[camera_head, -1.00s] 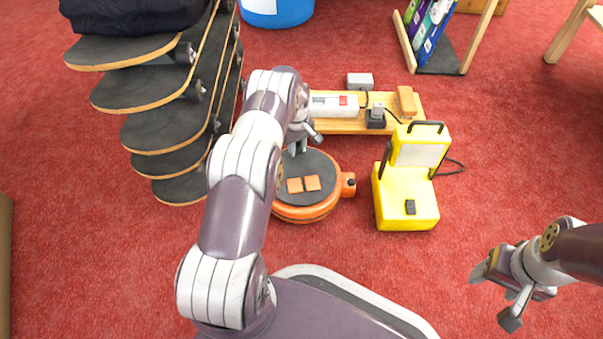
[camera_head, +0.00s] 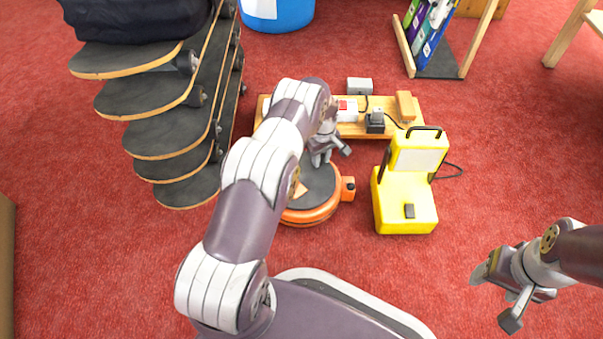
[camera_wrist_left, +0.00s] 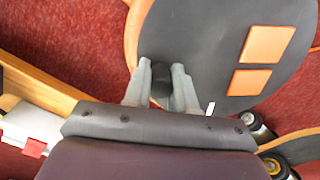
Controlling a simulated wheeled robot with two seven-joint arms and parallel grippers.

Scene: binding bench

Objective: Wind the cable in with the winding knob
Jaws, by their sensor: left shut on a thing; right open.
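The cable reel is a round orange drum (camera_head: 312,217) with a dark grey top disc (camera_head: 322,190) bearing orange squares. One square is partly hidden by my left arm in the head view; two (camera_wrist_left: 268,44) show in the left wrist view. My left gripper (camera_head: 322,160) is over the far side of the disc. Its fingers are shut on the dark winding knob (camera_wrist_left: 160,84), which stands near the disc's edge. I cannot make out the reel's cable. My right gripper (camera_head: 495,298) is open and empty above the carpet at right.
A wooden board (camera_head: 347,127) with a power strip and plugs lies behind the reel. A yellow lamp-like case (camera_head: 405,205) stands to its right. A stack of skateboards (camera_head: 165,133) stands at left. A blue bin (camera_head: 290,15) is behind. Red carpet is free at right.

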